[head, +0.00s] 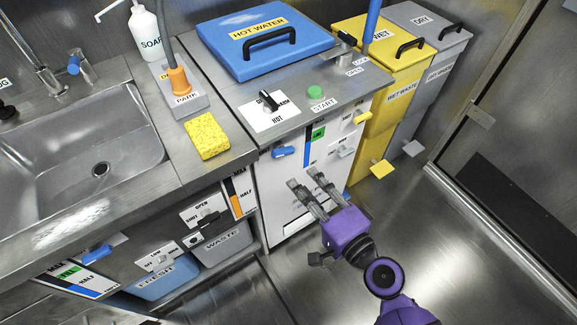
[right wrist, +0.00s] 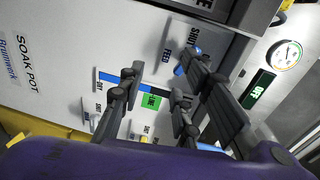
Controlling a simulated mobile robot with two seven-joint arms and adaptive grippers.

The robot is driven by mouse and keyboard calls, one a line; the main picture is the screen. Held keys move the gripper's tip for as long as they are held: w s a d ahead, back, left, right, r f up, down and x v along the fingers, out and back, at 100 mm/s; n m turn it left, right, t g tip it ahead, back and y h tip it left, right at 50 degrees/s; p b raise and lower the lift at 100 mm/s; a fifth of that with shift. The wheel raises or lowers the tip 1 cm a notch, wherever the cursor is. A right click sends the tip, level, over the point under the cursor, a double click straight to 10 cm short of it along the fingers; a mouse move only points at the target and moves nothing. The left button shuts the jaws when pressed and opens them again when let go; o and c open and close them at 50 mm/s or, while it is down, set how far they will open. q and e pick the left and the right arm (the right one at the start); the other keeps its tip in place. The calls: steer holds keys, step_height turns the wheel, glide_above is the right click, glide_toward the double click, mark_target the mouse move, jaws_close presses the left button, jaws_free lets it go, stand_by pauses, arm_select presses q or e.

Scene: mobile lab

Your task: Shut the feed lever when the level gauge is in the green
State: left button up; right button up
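The feed lever (head: 283,152) is blue, at the upper left of the white soak pot front. In the right wrist view the feed lever (right wrist: 179,70) shows beside its FEED and SHUT labels, partly behind a finger. The level gauge (head: 308,150) is a strip right of the lever, with blue below and a green block (head: 318,132) above. In the wrist view the green block (right wrist: 152,102) shows between my fingers; the exact top of the blue is hard to read. My right gripper (head: 305,182) is open and empty in front of the panel, below the lever. My left gripper is out of view.
A white lever (head: 343,152) and a yellow lever (head: 358,118) sit right of the gauge. The blue hot water lid (head: 262,38) is on top. Yellow (head: 398,70) and grey bins stand right; a sink (head: 85,140) is left. Floor at right is clear.

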mark_target(287, 154)
steer(key=w+a+r+m, duration=0.1)
steer(key=w, duration=0.1)
steer(key=w+a+r+m+p, duration=0.1)
steer(key=w+m, duration=0.1)
steer(key=w+a+r+m+t+p, duration=0.1)
steer(key=w, duration=0.1)
steer(key=shift+w+a+r+y, duration=0.15)
steer(key=shift+r+y, duration=0.1)
steer(key=shift+y, duration=0.15)
steer(key=shift+w+a+f, duration=0.1)
steer(key=shift+w+a, duration=0.15)
steer(key=shift+w, duration=0.1)
jaws_close()
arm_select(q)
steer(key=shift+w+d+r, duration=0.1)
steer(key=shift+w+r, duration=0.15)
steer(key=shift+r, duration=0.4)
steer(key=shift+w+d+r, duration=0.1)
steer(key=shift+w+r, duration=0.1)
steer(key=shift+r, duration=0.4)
